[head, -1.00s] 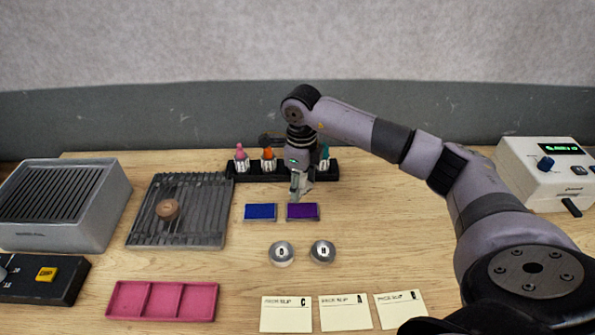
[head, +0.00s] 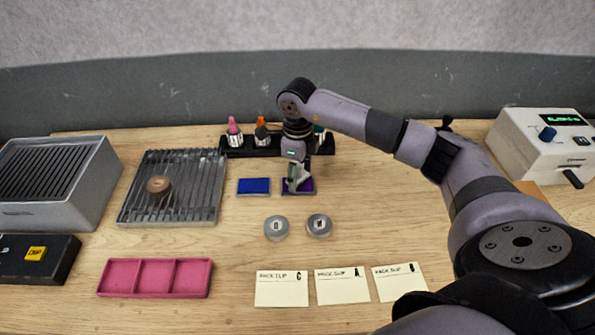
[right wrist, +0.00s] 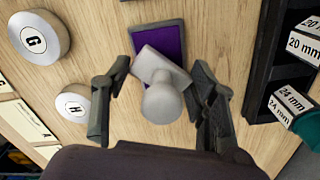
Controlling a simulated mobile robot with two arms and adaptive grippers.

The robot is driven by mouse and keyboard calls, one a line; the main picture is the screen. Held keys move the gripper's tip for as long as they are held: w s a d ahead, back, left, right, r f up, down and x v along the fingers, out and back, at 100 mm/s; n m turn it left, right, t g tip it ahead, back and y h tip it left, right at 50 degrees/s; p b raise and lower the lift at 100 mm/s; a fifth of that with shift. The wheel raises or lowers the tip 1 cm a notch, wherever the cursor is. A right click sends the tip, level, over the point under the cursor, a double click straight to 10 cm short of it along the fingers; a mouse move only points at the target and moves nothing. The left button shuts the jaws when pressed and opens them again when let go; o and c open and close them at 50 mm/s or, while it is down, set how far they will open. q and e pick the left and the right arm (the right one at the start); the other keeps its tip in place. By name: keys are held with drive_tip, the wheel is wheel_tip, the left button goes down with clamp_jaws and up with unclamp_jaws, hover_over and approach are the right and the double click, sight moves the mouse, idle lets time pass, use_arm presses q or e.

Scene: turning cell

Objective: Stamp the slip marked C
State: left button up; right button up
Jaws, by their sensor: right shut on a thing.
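My right gripper (head: 297,184) is shut on a pale grey stamp (right wrist: 162,102) with a round knob and a square block. The stamp is over the purple ink pad (head: 309,185), covering part of it; whether it touches is hard to tell. The purple pad also shows in the right wrist view (right wrist: 173,43). The slip marked C (head: 281,291) lies flat at the front, left of slip A (head: 342,288) and another slip (head: 400,284). No mark shows on its lower part. My left gripper is not in view.
A blue ink pad (head: 254,186) lies left of the purple one. Two round metal pieces (head: 277,228) (head: 319,226) stand between pads and slips. A black rack (head: 240,151) with coloured-topped items is behind. A pink tray (head: 155,279) and a slatted grey tray (head: 205,190) are left.

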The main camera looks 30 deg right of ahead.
idle(0.7)
drive_tip(key=shift+s+f+b, duration=0.1)
drive_tip(key=shift+f+b, duration=0.45)
idle(1.4)
drive_tip(key=shift+r+p, duration=2.1)
drive_tip(key=shift+r, duration=1.5)
